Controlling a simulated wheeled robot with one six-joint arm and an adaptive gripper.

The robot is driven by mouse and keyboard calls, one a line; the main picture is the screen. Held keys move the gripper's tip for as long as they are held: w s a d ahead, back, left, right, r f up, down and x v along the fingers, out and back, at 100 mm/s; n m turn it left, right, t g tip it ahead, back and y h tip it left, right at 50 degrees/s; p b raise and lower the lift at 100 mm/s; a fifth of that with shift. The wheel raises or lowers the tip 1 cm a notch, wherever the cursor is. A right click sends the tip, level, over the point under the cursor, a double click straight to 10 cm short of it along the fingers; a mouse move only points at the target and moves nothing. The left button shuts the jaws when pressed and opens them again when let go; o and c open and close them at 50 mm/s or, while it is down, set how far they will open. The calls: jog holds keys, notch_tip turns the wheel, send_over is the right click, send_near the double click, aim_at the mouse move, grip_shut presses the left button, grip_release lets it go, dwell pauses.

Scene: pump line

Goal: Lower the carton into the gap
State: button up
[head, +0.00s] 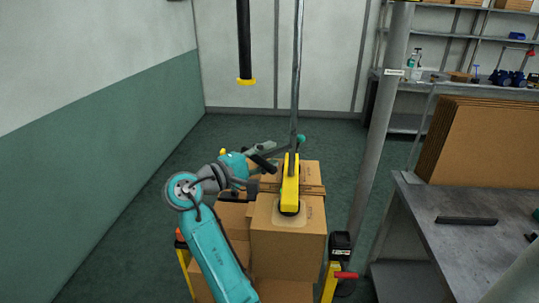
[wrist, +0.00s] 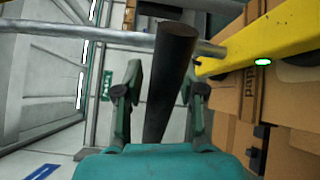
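The carton (head: 288,245) is a brown box at the front right of a carton stack. The yellow lifter head (head: 290,185) stands on its top with a pale round pad under it. The yellow lifter also shows in the wrist view (wrist: 260,42). My gripper (head: 268,155) is left of the lifter, above the stack. In the wrist view its fingers (wrist: 160,85) straddle a dark round bar (wrist: 172,65), with space showing beside the left finger. The gap is not clearly visible, and I cannot tell whether the carton rests on anything.
Other cartons (head: 234,217) stand left of and behind it. A grey post (head: 376,130) rises close on the right. A workbench (head: 445,245) with flat cardboard (head: 485,145) is further right. A black tube (head: 244,40) hangs behind. The floor at left is clear.

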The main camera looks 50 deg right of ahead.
jog(key=shift+s+d, duration=0.1)
jog(key=shift+d, duration=0.35)
grip_shut()
notch_tip(320, 180, down, 9)
jog(key=shift+f, duration=0.1)
dwell(0.3)
grip_release()
